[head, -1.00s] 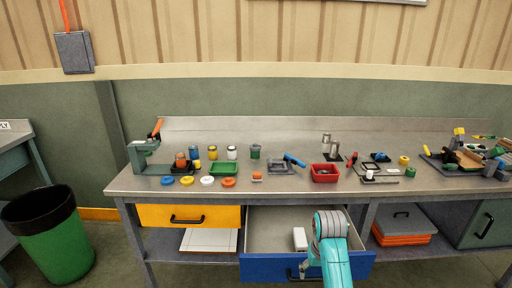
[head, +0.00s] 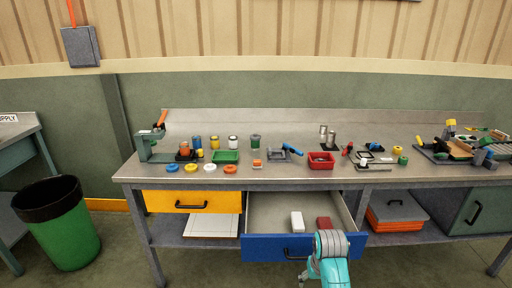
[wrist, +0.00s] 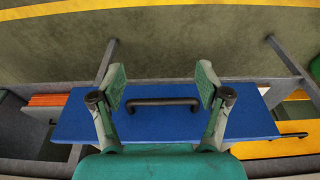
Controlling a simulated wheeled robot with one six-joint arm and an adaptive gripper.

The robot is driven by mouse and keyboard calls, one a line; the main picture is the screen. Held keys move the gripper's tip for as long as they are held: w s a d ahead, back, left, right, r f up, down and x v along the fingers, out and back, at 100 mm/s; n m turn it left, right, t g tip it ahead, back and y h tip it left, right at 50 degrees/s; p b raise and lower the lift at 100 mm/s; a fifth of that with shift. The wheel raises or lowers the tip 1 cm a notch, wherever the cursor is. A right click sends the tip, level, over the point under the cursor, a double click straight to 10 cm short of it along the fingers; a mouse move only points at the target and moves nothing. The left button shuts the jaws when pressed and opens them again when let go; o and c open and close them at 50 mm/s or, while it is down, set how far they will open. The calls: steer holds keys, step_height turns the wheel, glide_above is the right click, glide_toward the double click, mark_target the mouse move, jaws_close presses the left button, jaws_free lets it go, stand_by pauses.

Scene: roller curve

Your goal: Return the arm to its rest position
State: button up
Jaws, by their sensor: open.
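My teal arm (head: 330,262) is in front of the open blue drawer (head: 270,247) in the head view, low and to the right of the drawer's middle. In the wrist view my gripper (wrist: 161,80) is open, with its two fingers spread apart and nothing between them. The blue drawer front (wrist: 75,118) and its dark handle (wrist: 163,103) show beyond and between the fingers. I cannot see contact between the fingers and the handle. The wrist picture appears upside down, with the floor at the top.
The drawer holds a white block (head: 297,222) and a red block (head: 323,223). A yellow drawer (head: 165,201) is shut to its left. The workbench (head: 140,172) carries a red bin (head: 321,167), a green tray (head: 225,157) and several small parts. A green trash bin (head: 65,240) stands at left.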

steer(key=s+f+t, duration=0.4)
steer(key=s+f, duration=1)
steer(key=s, duration=0.4)
steer(key=s+r+t, duration=0.2)
steer(key=s+t, duration=0.2)
steer(key=s, duration=1)
steer(key=s+r+t, duration=0.4)
steer(key=s+r, duration=1.3)
steer(key=r, duration=0.4)
steer(key=shift+s+t, duration=0.3)
steer(key=shift+s, duration=0.05)
